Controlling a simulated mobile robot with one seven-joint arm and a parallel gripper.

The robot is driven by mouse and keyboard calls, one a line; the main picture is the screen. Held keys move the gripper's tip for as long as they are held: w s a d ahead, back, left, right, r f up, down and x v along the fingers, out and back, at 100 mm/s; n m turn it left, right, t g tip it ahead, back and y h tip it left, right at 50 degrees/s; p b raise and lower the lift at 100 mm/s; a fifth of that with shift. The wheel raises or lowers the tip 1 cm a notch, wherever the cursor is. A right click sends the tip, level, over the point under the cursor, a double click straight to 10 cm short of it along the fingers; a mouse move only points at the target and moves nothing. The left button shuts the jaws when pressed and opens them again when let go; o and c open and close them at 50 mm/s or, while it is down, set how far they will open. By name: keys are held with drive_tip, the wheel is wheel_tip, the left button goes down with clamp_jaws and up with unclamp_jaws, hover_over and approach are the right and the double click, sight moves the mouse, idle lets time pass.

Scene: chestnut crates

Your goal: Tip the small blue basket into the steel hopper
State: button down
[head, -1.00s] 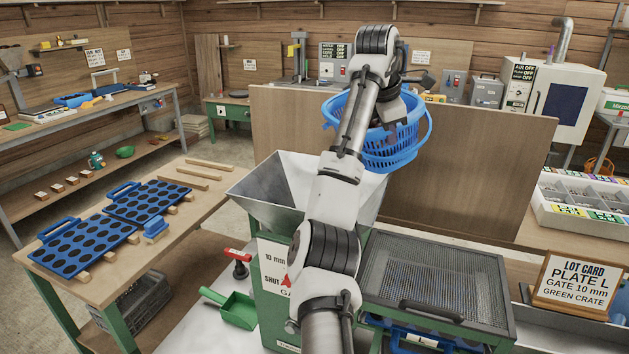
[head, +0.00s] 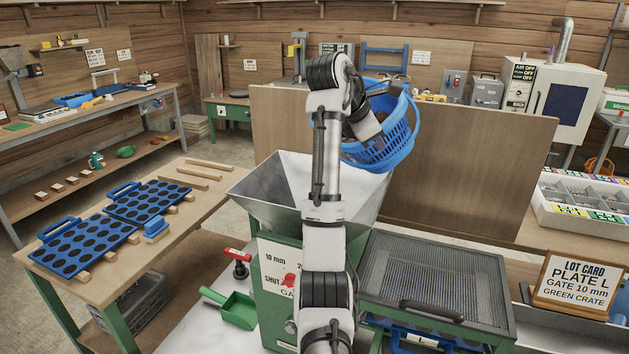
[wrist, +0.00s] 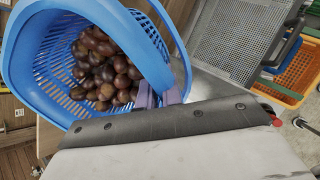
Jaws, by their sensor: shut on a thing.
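The small blue basket (head: 385,145) is held up above the right side of the steel hopper (head: 262,190), in front of the brown board. It is tilted in the head view. In the wrist view the basket (wrist: 40,85) shows its open mouth, with a heap of brown chestnuts (wrist: 105,75) inside. My gripper (wrist: 160,98) is shut on the basket's rim side; its fingertips are partly hidden by the basket and a dark strip. In the head view my arm hides part of the hopper, and the gripper's fingers are hard to see.
A brown board (head: 470,165) stands behind the hopper. A mesh-topped tray (head: 435,280) is right of it, with a lot card (head: 575,282) farther right. A green scoop (head: 232,308) lies at lower left. Blue hole plates (head: 85,245) lie on the left bench.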

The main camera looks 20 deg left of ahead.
drive_tip(key=shift+s+a+t, duration=0.15)
drive_tip(key=shift+t, duration=0.15)
drive_tip(key=shift+h, duration=0.3)
drive_tip(key=shift+f, duration=0.1)
drive_tip(key=shift+s+a+t, duration=0.15)
drive_tip(key=shift+t, duration=0.15)
